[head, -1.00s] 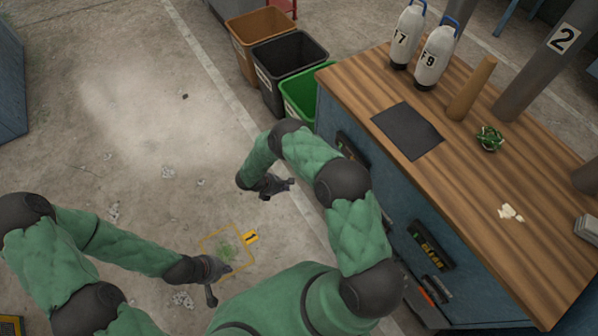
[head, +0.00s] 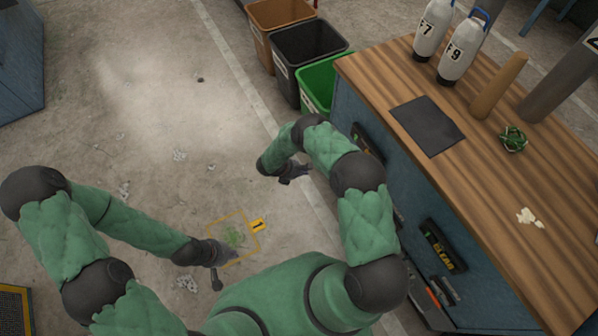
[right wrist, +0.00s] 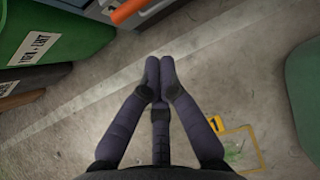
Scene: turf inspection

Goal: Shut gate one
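I cannot make out a gate in these views. A thin yellow square frame (head: 212,232) with a yellow tag (head: 258,226) marked 1 lies on the floor around a green patch. The frame (right wrist: 258,148) and its tag also show in the right wrist view, at the lower right. My left gripper (head: 224,268) is open and empty, above the frame's lower left edge in the picture.
A wood-topped blue counter (head: 378,82) stands on the right. On it are two white bottles, a dark mat (head: 428,125), a wooden cylinder and a small plant. Brown, black and green bins (head: 318,88) stand beyond its left end. Open floor lies to the left.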

